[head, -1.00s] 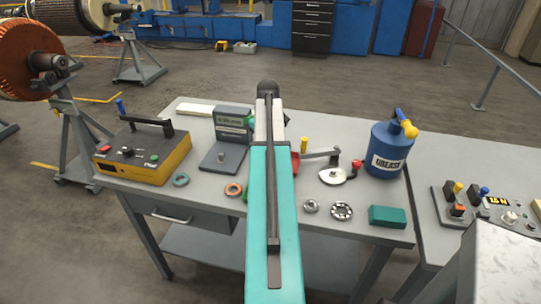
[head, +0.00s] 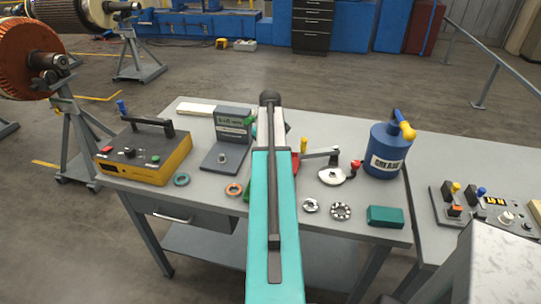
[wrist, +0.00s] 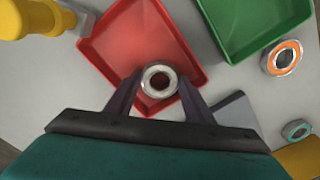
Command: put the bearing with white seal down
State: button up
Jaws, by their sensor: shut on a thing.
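The bearing with white seal (wrist: 158,79) is a small metal ring with a pale face and an open centre. In the wrist view it is pinched between the two dark fingers of my gripper (wrist: 160,92). The held bearing is in front of a red tray (wrist: 130,35); I cannot tell how high above the tray floor it is. In the head view my teal arm hides my gripper and the bearing. Only a small part of the red tray (head: 296,162) shows beside the arm there.
A green tray (wrist: 245,20) adjoins the red one. Bearings with orange (head: 233,190) and teal (head: 182,179) seals lie left of my arm. Two metal bearings (head: 311,206) and a green block (head: 385,216) lie right. A blue grease can (head: 386,152) stands at the back right.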

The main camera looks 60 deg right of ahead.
jog(key=shift+s+a+f, duration=0.15)
jog(key=shift+f, duration=0.55)
jog(key=o, duration=0.8)
jog(key=shift+s+a+b, duration=0.1)
jog(key=shift+b, duration=0.2)
jog(key=shift+w+d+r, duration=0.1)
jog(key=shift+r, duration=0.4)
jog(key=shift+w+d+r, duration=0.1)
jog(key=shift+r, duration=0.35)
notch_tip(320, 180, up, 12)
jog(key=b, duration=0.2)
jog(key=shift+f, duration=0.2)
